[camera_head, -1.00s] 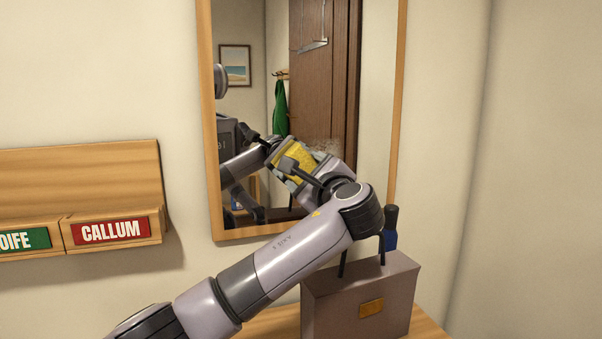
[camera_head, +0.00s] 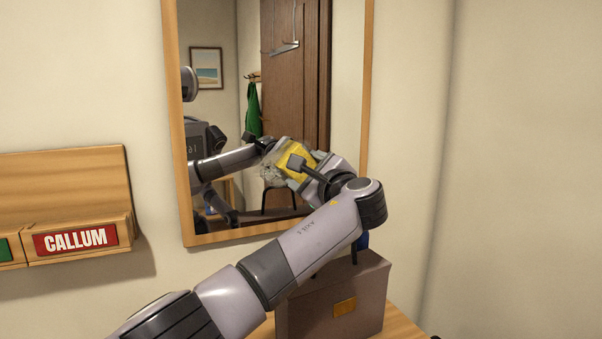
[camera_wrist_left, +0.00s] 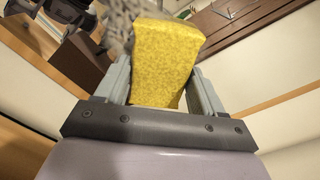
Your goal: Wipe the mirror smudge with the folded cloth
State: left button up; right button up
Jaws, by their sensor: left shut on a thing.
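The yellow folded cloth (camera_head: 299,156) is in my left gripper (camera_head: 300,170), in front of the lower part of the mirror (camera_head: 219,100). The left wrist view shows the yellow cloth (camera_wrist_left: 165,60) between the two fingers of the left gripper (camera_wrist_left: 160,82). A grey, speckled smudge (camera_head: 271,172) shows on the glass just left of the cloth. It also shows in the left wrist view (camera_wrist_left: 122,22), beside the cloth's upper left edge. Whether the cloth touches the glass is hard to tell.
A brown box-like bag (camera_head: 325,300) stands on a wooden surface (camera_head: 402,325) below my forearm. A wooden wall shelf with a red CALLUM label (camera_head: 76,239) is at the left. The right wall is bare.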

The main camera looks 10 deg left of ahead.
aim_at(290, 174)
pick_arm(q)
jog(key=shift+s+a+f+b, duration=0.25)
jog(key=shift+s+a+b, duration=0.15)
jog(key=shift+a+b, duration=0.3)
jog(key=shift+s+a+r, duration=0.15)
jog(key=shift+s+a, duration=0.35)
jog(key=shift+a, duration=0.3)
jog(key=shift+s+a+b, duration=0.55)
jog(key=shift+a, duration=0.15)
jog(key=shift+s+a, duration=0.5)
jog(key=shift+a, duration=0.25)
jog(key=shift+s+a, duration=0.5)
jog(key=shift+a, duration=0.25)
jog(key=shift+s+a, duration=0.7)
jog(key=shift+a, duration=0.3)
jog(key=shift+s+a, duration=0.7)
jog(key=shift+a, duration=0.3)
jog(key=shift+r+p, duration=1.15)
jog(key=shift+r, duration=0.1)
jog(key=shift+w+d, duration=0.5)
jog(key=shift+d, duration=0.2)
jog(key=shift+w+d+f, duration=0.15)
jog(key=shift+w+d, duration=0.3)
jog(key=shift+d, duration=0.3)
jog(key=w+d, duration=0.5)
jog(key=d, duration=0.3)
jog(key=shift+w+d, duration=0.3)
jog(key=shift+w, duration=0.1)
